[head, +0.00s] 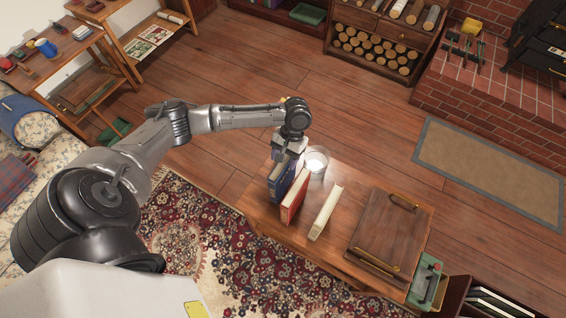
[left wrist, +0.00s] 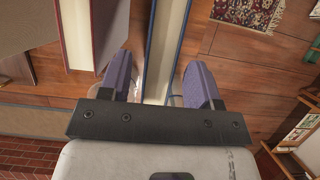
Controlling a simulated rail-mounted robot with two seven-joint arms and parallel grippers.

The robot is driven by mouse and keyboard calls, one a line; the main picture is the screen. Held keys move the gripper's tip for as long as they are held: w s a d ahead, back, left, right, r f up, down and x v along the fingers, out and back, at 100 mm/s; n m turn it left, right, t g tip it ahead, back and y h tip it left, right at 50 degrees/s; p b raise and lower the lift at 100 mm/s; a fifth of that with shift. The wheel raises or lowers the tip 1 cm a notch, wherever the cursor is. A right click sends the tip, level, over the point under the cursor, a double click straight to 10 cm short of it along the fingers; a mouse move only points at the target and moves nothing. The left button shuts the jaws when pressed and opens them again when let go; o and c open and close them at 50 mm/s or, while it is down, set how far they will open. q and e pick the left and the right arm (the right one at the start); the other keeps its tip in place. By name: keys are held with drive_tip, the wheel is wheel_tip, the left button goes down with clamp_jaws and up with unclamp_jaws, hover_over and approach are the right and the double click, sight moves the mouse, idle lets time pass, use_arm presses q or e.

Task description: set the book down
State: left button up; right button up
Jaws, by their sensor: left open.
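A blue book (head: 279,183) stands upright at the left end of the low wooden table (head: 265,222). My left gripper (head: 287,153) is over its top edge. In the left wrist view, the open fingers (left wrist: 160,82) sit on either side of the blue book (left wrist: 166,45), with a visible gap on at least the right side. A red book (head: 294,197) stands upright just right of it and also shows in the left wrist view (left wrist: 88,30). A cream book (head: 326,212) stands further right. My right gripper is not in view.
A glass jar with a bright glow (head: 316,163) stands close behind the books. A wooden board with brass handles (head: 388,232) lies on the table's right part, and a green box (head: 426,280) is at its right end. A patterned rug (head: 185,230) lies in front.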

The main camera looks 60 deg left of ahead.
use_arm(q)
drive_tip(key=v, duration=0.7)
drive_tip(key=shift+w+r+p, duration=0.1)
drive_tip(key=shift+r+p, duration=0.05)
drive_tip(key=shift+p, duration=0.25)
drive_tip(key=shift+o, duration=0.4)
drive_tip(key=shift+v, duration=0.85)
